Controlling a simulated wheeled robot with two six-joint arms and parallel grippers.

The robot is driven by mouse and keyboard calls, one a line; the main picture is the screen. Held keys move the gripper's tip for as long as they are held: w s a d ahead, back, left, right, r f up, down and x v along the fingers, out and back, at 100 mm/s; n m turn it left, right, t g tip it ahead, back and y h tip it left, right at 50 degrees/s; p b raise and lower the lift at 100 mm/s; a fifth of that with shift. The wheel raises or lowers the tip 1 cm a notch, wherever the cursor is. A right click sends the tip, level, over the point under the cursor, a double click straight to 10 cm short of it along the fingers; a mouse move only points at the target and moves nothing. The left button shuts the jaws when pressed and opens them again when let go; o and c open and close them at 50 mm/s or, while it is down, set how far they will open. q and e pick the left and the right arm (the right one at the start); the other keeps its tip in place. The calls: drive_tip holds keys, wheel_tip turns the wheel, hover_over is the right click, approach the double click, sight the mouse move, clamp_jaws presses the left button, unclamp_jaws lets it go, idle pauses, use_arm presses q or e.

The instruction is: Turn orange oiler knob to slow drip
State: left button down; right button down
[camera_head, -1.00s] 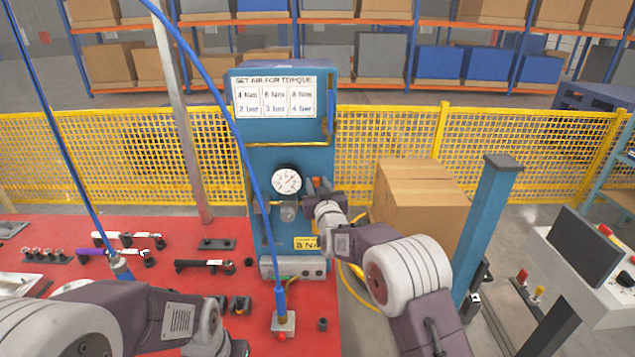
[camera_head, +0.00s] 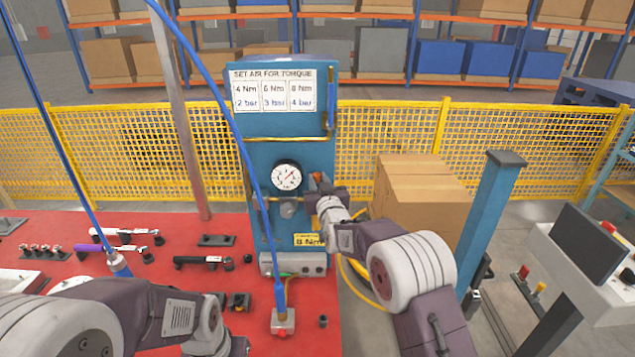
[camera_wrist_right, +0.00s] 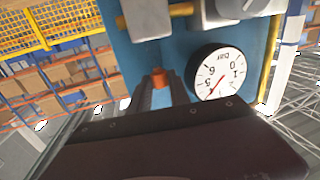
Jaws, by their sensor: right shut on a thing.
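The orange oiler knob (camera_wrist_right: 160,77) shows in the right wrist view between the two dark fingers of my right gripper (camera_wrist_right: 162,90). In the head view the knob (camera_head: 316,177) is a small orange spot beside the pressure gauge (camera_head: 286,176), partly hidden by my right gripper (camera_head: 319,188). The right gripper is shut on the knob. The gauge also shows in the right wrist view (camera_wrist_right: 219,74), upside down, with a red needle. My left arm is low at the left; its gripper's fingers are hidden, so its opening cannot be told.
The blue panel (camera_head: 290,150) carries a torque sign (camera_head: 274,92) and brass pipes. A blue hose hangs in front of it. Tools lie on the red table (camera_head: 190,230). A cardboard box (camera_head: 425,205) and a blue post (camera_head: 490,225) stand right of the panel.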

drive_tip(key=shift+d+f+n+y+b, duration=0.2)
drive_tip(key=shift+n+y+b, duration=0.3)
drive_tip(key=shift+y+b, duration=0.35)
drive_tip(key=shift+w+d+r+n+g+y, duration=0.1)
drive_tip(key=shift+r+n+g+y, duration=0.05)
drive_tip(key=shift+n+g+y, duration=0.2)
drive_tip(key=shift+d+r+n+g+y, duration=0.1)
drive_tip(key=shift+r+n+g+y, duration=0.2)
drive_tip(key=shift+y, duration=0.3)
drive_tip(key=n+y+p, duration=0.1)
drive_tip(key=p, duration=0.1)
drive_tip(key=n+g+y+p, duration=0.1)
drive_tip(key=y+p, duration=0.1)
drive_tip(key=shift+w+d+r+g, duration=0.1)
drive_tip(key=shift+d+r+g, duration=0.05)
drive_tip(key=shift+g, duration=0.1)
drive_tip(key=shift+n+g+y+p, duration=0.3)
drive_tip(key=shift+n, duration=0.15)
drive_tip(key=shift+w+f+n+g+y, duration=0.1)
drive_tip(key=shift+f+n+g+y, duration=0.2)
drive_tip(key=shift+n+g+y, duration=0.25)
drive_tip(key=shift+d+n+g+y+b, duration=0.1)
drive_tip(key=shift+n+g+y+b, duration=0.25)
drive_tip(key=shift+g+y, duration=0.15)
drive_tip(key=shift+r, duration=0.15)
